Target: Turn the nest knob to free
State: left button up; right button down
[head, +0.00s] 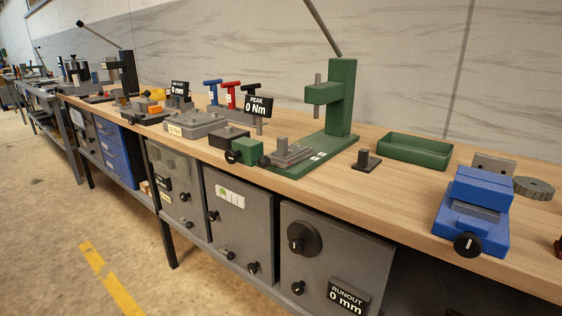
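I cannot tell for certain which knob is the nest knob. A black knob (232,156) sits at the front of a dark grey block on the bench, beside a green block (247,150). Another black knob (264,161) is by the grey stepped fixture (292,151). A larger black knob (467,244) is on the front of the blue vise (474,208) at the right. Neither of my grippers is in view.
A green tray (414,151) stands at the back. Grey cabinets (238,215) with black knobs are below. A "PEAK 0 Nm" display (258,106) stands behind the fixtures.

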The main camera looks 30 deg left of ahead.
aim_at(231, 156)
jog(key=u, duration=1.25)
